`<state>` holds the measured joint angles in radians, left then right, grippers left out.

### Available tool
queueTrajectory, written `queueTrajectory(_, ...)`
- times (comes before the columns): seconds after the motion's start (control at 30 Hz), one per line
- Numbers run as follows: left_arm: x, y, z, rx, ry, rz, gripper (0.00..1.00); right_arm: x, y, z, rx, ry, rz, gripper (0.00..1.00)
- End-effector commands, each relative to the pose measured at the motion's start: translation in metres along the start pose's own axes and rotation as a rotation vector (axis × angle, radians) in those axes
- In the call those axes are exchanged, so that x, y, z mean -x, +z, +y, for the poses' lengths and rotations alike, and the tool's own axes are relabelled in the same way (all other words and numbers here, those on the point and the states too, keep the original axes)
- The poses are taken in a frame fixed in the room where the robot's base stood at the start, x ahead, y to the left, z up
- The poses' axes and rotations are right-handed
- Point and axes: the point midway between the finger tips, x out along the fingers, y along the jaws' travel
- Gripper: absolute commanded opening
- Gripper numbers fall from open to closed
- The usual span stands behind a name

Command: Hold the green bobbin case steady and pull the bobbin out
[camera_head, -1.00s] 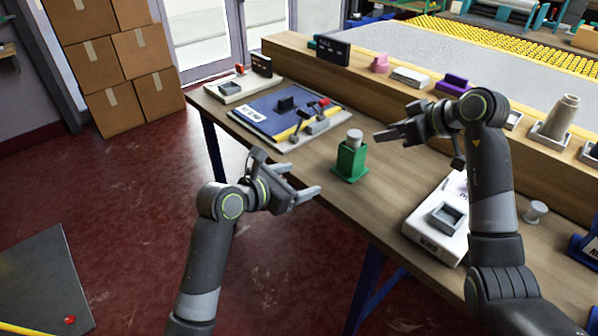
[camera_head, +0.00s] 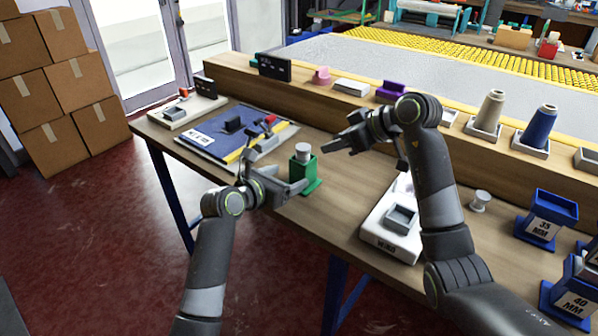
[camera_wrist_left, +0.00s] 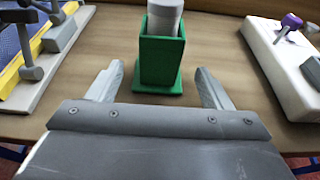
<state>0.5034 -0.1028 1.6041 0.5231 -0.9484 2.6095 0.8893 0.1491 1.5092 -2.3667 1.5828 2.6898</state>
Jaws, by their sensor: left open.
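The green bobbin case (camera_head: 305,176) stands upright on the table, with the grey bobbin (camera_head: 302,148) sticking out of its open top. My left gripper (camera_head: 295,185) is at the near left side of the case. In the left wrist view my left gripper (camera_wrist_left: 160,90) is open, its fingers pointing at the case (camera_wrist_left: 161,65), which lies ahead between the lines of the two fingers. The bobbin (camera_wrist_left: 165,15) shows above the case there. My right gripper (camera_head: 342,143) hovers to the right of the bobbin, apart from it. Its jaw gap is too small to judge.
A white block marked WIND (camera_head: 378,240) lies to the right on the table (camera_head: 345,190). A blue mat (camera_head: 212,140) with tools lies left. A small spool (camera_head: 480,200) and blue 35 MM holder (camera_head: 547,215) stand right. A raised wooden ledge runs behind.

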Motion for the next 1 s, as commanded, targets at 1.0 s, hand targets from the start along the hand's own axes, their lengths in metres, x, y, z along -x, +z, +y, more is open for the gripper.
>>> queueTrajectory(1.0, -0.061, 0.0, 0.0, -0.001, 0.0, 0.0, 0.62, 0.0, 0.0, 0.0, 0.0, 0.0, 0.0, 0.36)
